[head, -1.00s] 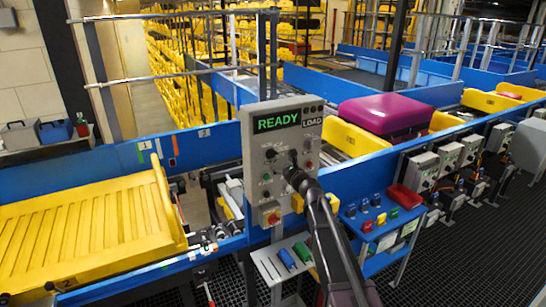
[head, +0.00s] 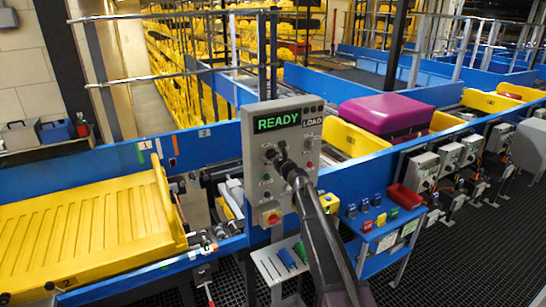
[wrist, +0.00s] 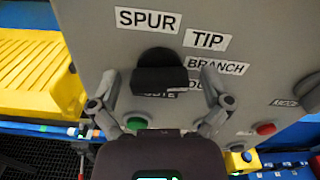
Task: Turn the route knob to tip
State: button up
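The route knob (wrist: 158,76) is black and sits on the grey control panel (wrist: 95,30) in the wrist view. The labels SPUR, TIP and BRANCH show above it and to its right. A label below it is partly hidden. Which label the knob points at, I cannot tell. My gripper (wrist: 160,90) is open, with one finger to the left of the knob and one to the right, seemingly apart from it. In the head view my gripper (head: 281,157) is at the panel's upper middle and hides the knob.
The panel's display (head: 277,121) reads READY, with LOAD beside it. A yellow tray (head: 90,225) stands left; a purple suitcase (head: 385,115) lies behind right.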

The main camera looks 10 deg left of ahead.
jog(key=c, duration=0.9)
jog(key=shift+n, duration=0.3)
jog(key=n, duration=0.7)
jog(key=shift+w, duration=0.1)
jog(key=o, duration=1.1)
